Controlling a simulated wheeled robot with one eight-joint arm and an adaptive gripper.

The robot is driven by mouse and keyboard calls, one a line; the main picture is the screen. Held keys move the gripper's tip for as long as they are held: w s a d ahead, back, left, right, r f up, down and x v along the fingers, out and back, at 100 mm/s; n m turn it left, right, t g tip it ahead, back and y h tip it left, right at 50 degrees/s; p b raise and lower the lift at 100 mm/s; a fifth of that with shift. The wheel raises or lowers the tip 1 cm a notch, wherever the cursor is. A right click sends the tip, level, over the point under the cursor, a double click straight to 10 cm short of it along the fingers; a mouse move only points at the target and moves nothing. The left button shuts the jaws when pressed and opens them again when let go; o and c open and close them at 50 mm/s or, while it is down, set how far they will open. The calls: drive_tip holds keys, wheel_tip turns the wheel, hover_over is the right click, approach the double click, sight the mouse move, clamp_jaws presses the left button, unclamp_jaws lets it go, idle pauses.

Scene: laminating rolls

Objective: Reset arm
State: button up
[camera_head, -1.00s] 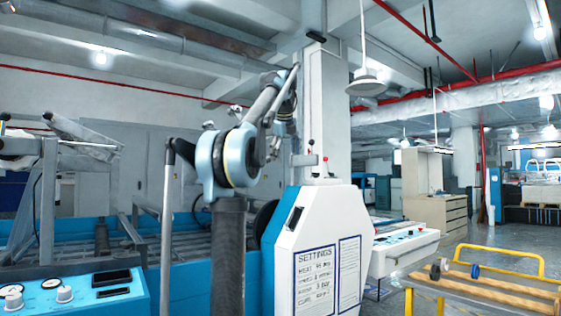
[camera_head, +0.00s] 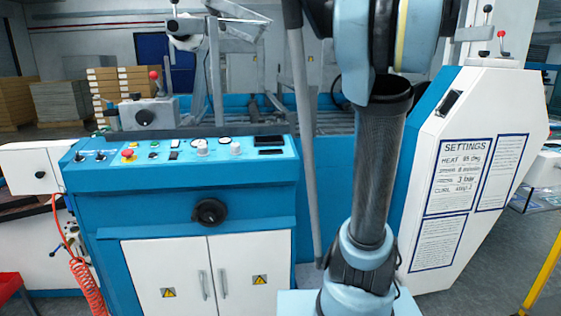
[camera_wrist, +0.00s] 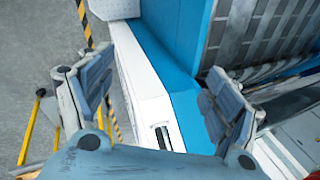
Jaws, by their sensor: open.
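My gripper (camera_wrist: 155,100) shows in the wrist view with its two padded fingers spread wide apart. It is open, with nothing between the fingers. Below it are the white and blue machine housing (camera_wrist: 145,85) and the grey floor. In the head view my arm rises at the centre right, in front of the machine. Its upper part leaves the top of the picture, and my gripper is out of that view.
The blue control cabinet (camera_head: 200,215) stands at the left. A white panel marked SETTINGS (camera_head: 470,170) stands close at the right of my arm. A yellow rail (camera_head: 541,280) is at the right edge. Stacked boards (camera_head: 120,92) are at the back left.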

drive_tip(key=s+a+f+n, duration=0.5)
drive_tip(key=s+f, duration=0.3)
drive_tip(key=f, duration=0.5)
drive_tip(key=s+a+f+n+g+y, duration=0.1)
drive_tip(key=s+a+f+n, duration=0.5)
drive_tip(key=f, duration=0.8)
drive_tip(key=s+a+f+n+g, duration=0.1)
drive_tip(key=s+a+f+n, duration=0.5)
drive_tip(key=f, duration=0.8)
drive_tip(key=s+n, duration=0.2)
drive_tip(key=s, duration=0.1)
drive_tip(key=shift+s+a+n, duration=0.15)
drive_tip(key=shift+s+n, duration=0.15)
drive_tip(key=shift+s, duration=0.05)
